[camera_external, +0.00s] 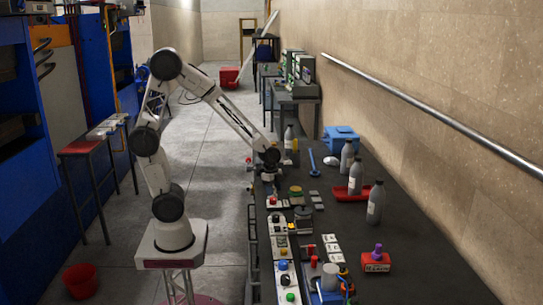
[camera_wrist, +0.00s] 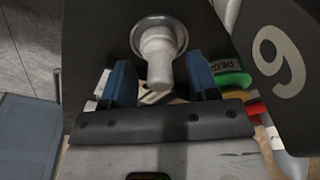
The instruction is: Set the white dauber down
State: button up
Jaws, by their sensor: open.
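The white dauber (camera_wrist: 158,58) shows in the wrist view as a pale cylinder with a round grey rim around its far end. My gripper (camera_wrist: 160,76) is open, with one blue finger on each side of the dauber. There is a visible gap between the dauber and each finger. In the external view, my gripper (camera_external: 269,174) is low over the near left edge of the dark bench (camera_external: 405,240). I cannot make out the dauber there. Whether the dauber's far end rests on a surface is hard to tell.
In the external view, grey bottles (camera_external: 375,205), a red tray (camera_external: 340,194) and a blue box (camera_external: 341,138) stand to the right. Control boxes (camera_external: 285,270) line the near edge.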

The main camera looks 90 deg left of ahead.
aim_at(274, 188)
jog(key=shift+c, duration=0.3)
grip_shut()
jog(key=shift+r, duration=0.1)
jog(key=shift+r, duration=0.8)
jog(key=shift+s+r, duration=0.15)
jog(key=shift+r, duration=0.8)
jog(key=s+d+r, duration=0.1)
jog(key=s, duration=1.4)
jog(key=shift+s+d+r, duration=0.15)
jog(key=shift+s+d, duration=0.15)
jog(key=shift+d, duration=0.05)
